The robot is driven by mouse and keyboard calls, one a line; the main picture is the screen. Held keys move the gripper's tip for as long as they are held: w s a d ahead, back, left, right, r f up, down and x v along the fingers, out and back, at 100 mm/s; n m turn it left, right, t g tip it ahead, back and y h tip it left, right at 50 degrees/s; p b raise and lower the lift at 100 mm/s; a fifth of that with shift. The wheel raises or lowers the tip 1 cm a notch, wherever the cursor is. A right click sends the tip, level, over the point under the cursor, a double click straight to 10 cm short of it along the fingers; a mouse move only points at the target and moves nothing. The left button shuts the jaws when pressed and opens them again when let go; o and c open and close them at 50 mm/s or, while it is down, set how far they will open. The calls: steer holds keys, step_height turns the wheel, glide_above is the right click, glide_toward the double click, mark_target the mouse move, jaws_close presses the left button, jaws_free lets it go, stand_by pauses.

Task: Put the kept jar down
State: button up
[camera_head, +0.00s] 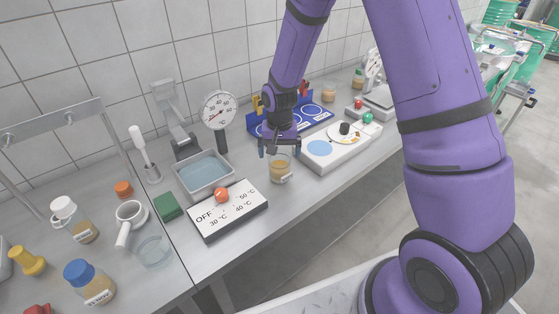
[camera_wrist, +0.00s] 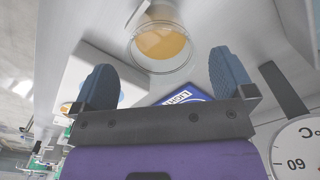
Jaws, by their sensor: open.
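The jar appears apart from both fingers. I cannot tell from these views whether it is the kept jar.
A water bath (camera_head: 203,176), a dial box (camera_head: 228,209) and a round thermometer (camera_head: 219,110) stand left of the jar. A white device (camera_head: 333,146) and a blue ringed board (camera_head: 312,113) are to the right. The bench's front edge is close.

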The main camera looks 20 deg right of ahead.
step_height(320, 180, up, 7)
steer(key=shift+r, duration=0.15)
steer(key=s+d+r+n+t, duration=0.1)
steer(key=s+d+r, duration=0.1)
steer(key=s+r, duration=0.5)
steer(key=s+d+r+n+t, duration=0.1)
steer(key=s+d+r, duration=0.15)
steer(key=r, duration=0.85)
steer(key=s+d+r+n+t, duration=0.1)
steer(key=s+r, duration=0.3)
steer(key=s, duration=0.5)
steer(key=s+d+r+n+t, duration=0.1)
steer(key=s+r, duration=0.3)
steer(key=s, duration=0.6)
steer(key=shift+s+d+r+t, duration=0.25)
steer(key=shift+s+r+t, duration=0.05)
steer(key=shift+t, duration=0.3)
